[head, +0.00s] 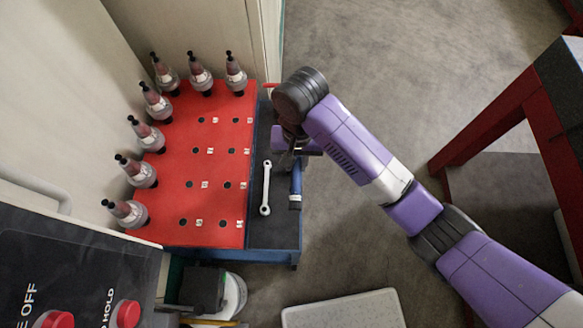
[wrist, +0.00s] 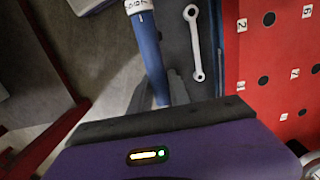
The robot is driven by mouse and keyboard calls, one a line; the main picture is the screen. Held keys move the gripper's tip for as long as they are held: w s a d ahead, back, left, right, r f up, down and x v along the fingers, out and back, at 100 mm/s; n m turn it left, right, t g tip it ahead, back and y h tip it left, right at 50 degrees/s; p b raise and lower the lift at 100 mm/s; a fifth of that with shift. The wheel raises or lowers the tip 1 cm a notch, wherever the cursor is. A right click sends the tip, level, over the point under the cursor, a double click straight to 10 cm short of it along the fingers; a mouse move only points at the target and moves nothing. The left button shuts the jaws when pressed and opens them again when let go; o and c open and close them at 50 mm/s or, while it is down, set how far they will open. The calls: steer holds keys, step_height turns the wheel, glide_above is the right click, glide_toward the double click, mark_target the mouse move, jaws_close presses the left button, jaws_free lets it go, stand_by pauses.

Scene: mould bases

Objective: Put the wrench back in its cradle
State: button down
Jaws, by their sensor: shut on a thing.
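A silver wrench (head: 266,188) lies on the dark strip of the blue-edged cart, beside the red board. It also shows in the wrist view (wrist: 196,45). My gripper (head: 289,158) is over the strip's right side, near the wrench's upper end. It is shut on a blue rod-like tool (head: 295,187), whose dark, pale-banded end points toward the cart's front edge. In the wrist view the blue tool (wrist: 148,50) runs between the grey fingers (wrist: 158,90), with a white numbered label at its far end. I cannot make out a separate cradle; the gripped end is partly hidden.
The red board (head: 205,165) has rows of dark holes with number labels; several tool holders (head: 145,135) stand along its left and back edges. A red-framed table (head: 500,125) is at right. A control panel (head: 70,280) is at lower left.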

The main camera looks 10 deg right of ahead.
steer(key=f+b, duration=0.1)
steer(key=f, duration=0.1)
steer(key=s+a+f+b, duration=0.1)
steer(key=f+b, duration=0.3)
steer(key=shift+s+a+f, duration=0.15)
steer(key=shift+s+a, duration=0.1)
steer(key=shift+a, duration=0.15)
steer(key=shift+f, duration=0.5)
steer(key=shift+s+p, duration=0.1)
steer(key=shift+p, duration=0.75)
steer(key=shift+f, duration=0.15)
steer(key=shift+f, duration=0.7)
steer(key=shift+p, duration=0.6)
stand_by(0.4)
steer(key=shift+f+p, duration=0.55)
steer(key=shift+f, duration=0.4)
stand_by(0.9)
